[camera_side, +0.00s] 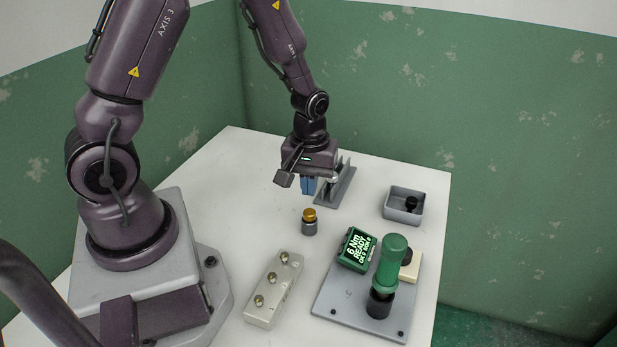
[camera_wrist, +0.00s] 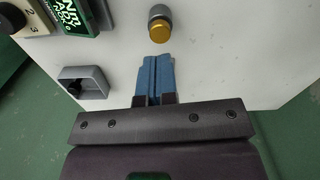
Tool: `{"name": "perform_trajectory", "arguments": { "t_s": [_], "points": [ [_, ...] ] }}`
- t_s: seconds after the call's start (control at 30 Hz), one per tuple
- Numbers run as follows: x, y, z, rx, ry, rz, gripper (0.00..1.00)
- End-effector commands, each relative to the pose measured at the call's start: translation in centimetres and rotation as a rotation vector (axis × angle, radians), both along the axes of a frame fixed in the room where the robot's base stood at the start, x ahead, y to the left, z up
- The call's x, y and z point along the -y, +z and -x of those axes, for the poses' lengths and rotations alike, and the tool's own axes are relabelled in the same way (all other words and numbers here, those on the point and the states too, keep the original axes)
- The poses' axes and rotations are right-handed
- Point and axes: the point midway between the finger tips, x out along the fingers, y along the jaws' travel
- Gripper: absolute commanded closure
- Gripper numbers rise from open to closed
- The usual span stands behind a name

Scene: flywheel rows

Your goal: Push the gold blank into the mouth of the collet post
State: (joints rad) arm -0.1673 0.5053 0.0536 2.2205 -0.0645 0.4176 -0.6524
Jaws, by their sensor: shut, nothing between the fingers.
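The gold blank (camera_side: 309,214) sits on top of the small grey collet post (camera_side: 309,228), which stands upright on the white table. In the wrist view the gold blank (camera_wrist: 159,32) shows as a gold disc at the near end of the grey post (camera_wrist: 159,11). How deep the blank sits in the mouth cannot be told. My gripper (camera_side: 308,192) hangs above the table, behind the post in the side view, apart from the blank. Its blue fingers (camera_wrist: 155,62) are shut together and empty, pointing toward the blank in the wrist view.
A grey rack (camera_side: 337,186) stands behind my gripper. A grey tray (camera_side: 404,206) with a black part is at right. A grey plate (camera_side: 335,300) bears a green-handled tool (camera_side: 389,262) and a green display (camera_side: 356,249). A pale block (camera_side: 273,290) with several round fittings lies in front.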

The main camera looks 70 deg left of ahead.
Motion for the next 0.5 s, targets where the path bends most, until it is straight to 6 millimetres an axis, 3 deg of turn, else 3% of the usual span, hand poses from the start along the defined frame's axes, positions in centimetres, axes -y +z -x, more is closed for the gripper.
{"name": "perform_trajectory", "arguments": {
  "t_s": [0.3,0.5],
  "points": [
    [0.0,-3.7,0.0,-0.001,0.001,0.000,1.00],
    [0.0,-4.7,0.0,0.000,0.002,0.000,1.00]
  ]
}}
